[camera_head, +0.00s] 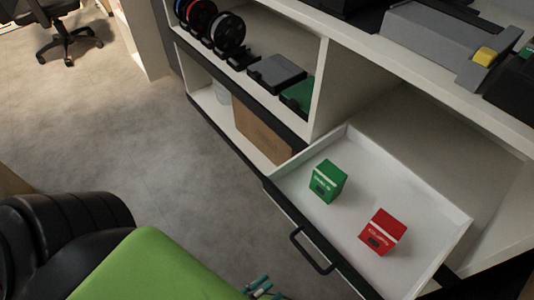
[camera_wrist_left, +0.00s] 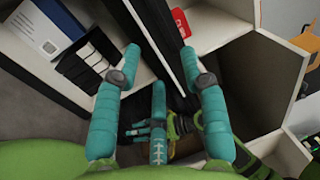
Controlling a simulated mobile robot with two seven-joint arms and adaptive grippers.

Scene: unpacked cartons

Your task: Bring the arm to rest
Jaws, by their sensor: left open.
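My left arm (camera_head: 160,272) is the green link at the bottom of the head view. The tips of my left gripper (camera_head: 262,287) just show past its edge, above the floor and apart from the drawer. In the left wrist view, the teal fingers of this gripper (camera_wrist_left: 160,51) are spread wide, with nothing held between them. The view from the head cuts off most of the gripper.
An open white drawer (camera_head: 285,188) with a black handle holds a green box (camera_head: 328,181) and a red box (camera_head: 382,233). Shelves with spools (camera_head: 229,32) and a brown carton (camera_head: 262,131) stand behind. Grey floor between is clear.

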